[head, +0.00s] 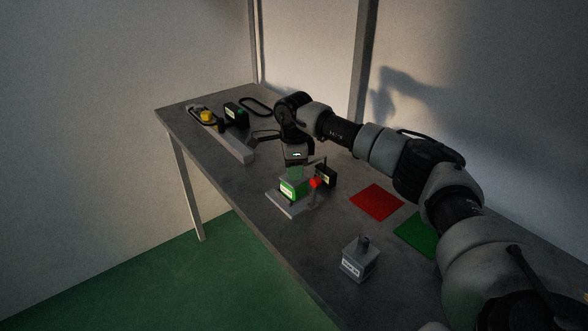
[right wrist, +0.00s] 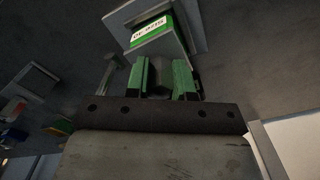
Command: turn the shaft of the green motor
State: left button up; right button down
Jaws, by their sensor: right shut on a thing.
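The green motor (head: 291,190) has a white label on its side and stands on a grey base plate (head: 280,206) in the middle of the bench. In the right wrist view the green motor (right wrist: 152,30) is just beyond the fingertips. My right gripper (head: 296,173) points down from above the motor. In the right wrist view its green-padded fingers (right wrist: 164,72) are shut on a dark part between them, which appears to be the shaft. The fingers hide most of that part. My left gripper is not in view.
A red knob (head: 315,183) and a black box (head: 326,175) stand close right of the motor. A red mat (head: 377,202), a green mat (head: 414,232) and a labelled grey block (head: 358,263) lie farther right. A black loop (head: 256,106) and a yellow part (head: 207,116) are at the far left.

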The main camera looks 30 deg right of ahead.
dwell(0.4)
jog(key=c, duration=1)
grip_release()
jog(key=shift+o, duration=0.2)
jog(key=shift+r, duration=0.1)
notch_tip(320, 180, up, 10)
jog(key=shift+f+b, duration=0.25)
jog(key=shift+b, duration=0.45)
jog(key=shift+r, duration=0.6)
